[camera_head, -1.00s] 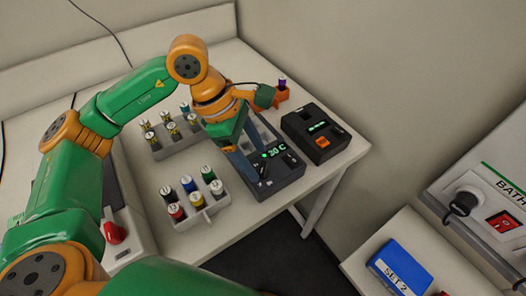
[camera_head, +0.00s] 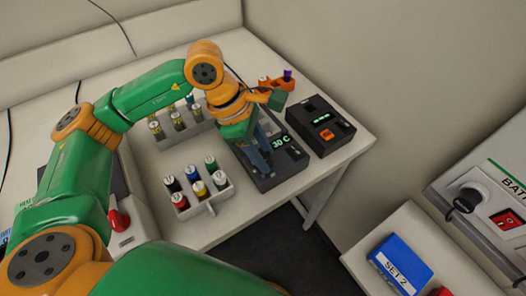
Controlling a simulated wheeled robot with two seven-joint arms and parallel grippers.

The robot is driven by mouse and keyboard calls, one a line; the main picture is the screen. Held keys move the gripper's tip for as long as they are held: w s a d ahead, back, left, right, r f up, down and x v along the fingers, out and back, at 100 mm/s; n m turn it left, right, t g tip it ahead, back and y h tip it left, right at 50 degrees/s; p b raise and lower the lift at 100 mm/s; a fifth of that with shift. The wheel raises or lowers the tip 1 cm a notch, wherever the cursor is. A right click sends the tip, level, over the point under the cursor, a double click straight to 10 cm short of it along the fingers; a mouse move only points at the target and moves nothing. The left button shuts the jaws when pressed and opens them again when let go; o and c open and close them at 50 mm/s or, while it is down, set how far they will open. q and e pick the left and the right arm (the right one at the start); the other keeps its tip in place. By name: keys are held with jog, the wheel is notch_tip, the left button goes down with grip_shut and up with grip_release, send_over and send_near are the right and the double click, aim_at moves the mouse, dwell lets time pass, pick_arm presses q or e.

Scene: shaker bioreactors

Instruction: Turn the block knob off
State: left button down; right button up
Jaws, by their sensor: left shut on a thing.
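The block heater (camera_head: 288,171) is a dark box near the right end of the bench, with a lit green "30 C" display (camera_head: 281,141). My left gripper (camera_head: 264,165) points down over the front part of the block heater. Its grey-blue fingers are shut on the block knob, left of and below the display. The knob is mostly hidden by the fingers, so its setting cannot be read. My right gripper is not in view.
A second dark box (camera_head: 319,126) with an orange button stands close on the right. Racks of capped vials (camera_head: 211,204) stand to the left. An orange holder (camera_head: 272,84) with a purple-topped vial is behind. The blue "SET 2" box (camera_head: 400,262) is at lower right.

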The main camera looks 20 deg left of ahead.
pick_arm(q)
jog(key=n+b, duration=0.1)
jog(key=n+t+b, duration=0.1)
jog(key=n+b, duration=0.1)
jog(key=shift+f, duration=0.25)
jog(key=n+t+y+b, duration=0.1)
jog(key=n+b, duration=0.2)
jog(key=shift+s+d+r, duration=0.1)
jog(key=shift+s, duration=0.05)
jog(key=shift+r+n+t+y+b, duration=0.1)
jog(key=shift+n+t+y+b, duration=0.35)
jog(key=shift+n, duration=0.85)
jog(key=shift+c, duration=2.2)
grip_release()
jog(key=v, duration=0.7)
